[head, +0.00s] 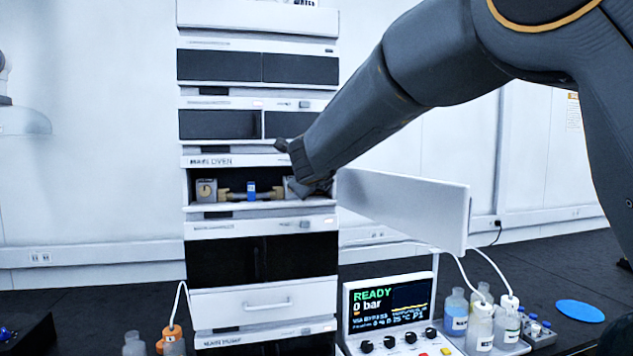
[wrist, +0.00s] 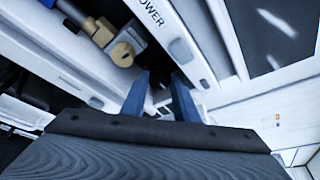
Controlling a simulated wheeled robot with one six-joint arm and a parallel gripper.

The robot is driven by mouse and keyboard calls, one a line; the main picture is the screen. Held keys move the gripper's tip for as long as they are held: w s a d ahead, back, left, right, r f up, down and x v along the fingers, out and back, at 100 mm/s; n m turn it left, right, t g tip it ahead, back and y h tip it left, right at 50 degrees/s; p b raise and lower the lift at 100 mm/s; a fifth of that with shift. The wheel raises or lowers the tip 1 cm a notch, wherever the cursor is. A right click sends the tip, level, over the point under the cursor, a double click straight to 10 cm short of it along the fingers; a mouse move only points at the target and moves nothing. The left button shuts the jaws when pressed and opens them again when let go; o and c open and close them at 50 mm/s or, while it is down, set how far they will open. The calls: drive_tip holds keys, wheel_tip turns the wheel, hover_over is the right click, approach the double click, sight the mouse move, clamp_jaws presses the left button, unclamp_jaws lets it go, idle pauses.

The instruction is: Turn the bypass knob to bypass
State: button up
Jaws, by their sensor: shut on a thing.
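My gripper (wrist: 158,84) is shut on a small grey part between its two blue fingers. That part is mostly hidden; by its place it looks like the bypass knob, though I see no marking or pointer on it. In the head view my arm reaches to the right end of the open column oven (head: 260,206), where the wrist hides the fingertips. Inside the oven sit a grey block with a round brass face (head: 206,190) at the left and a blue piece (head: 252,191) on a tan column.
The oven's white door (head: 405,208) stands open to the right, close below my forearm. A control box (head: 388,307) with several black knobs shows "READY 0 bar". Bottles (head: 456,314) stand to its right. In the wrist view, a white panel marked "POWER" (wrist: 168,32) lies near the fingers.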

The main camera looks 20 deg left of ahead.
drive_tip(key=o, duration=0.8)
drive_tip(key=shift+f, duration=0.1)
drive_tip(key=b+v, duration=0.1)
drive_tip(key=v, duration=0.7)
drive_tip(key=shift+f+b, duration=0.1)
drive_tip(key=shift+b, duration=0.3)
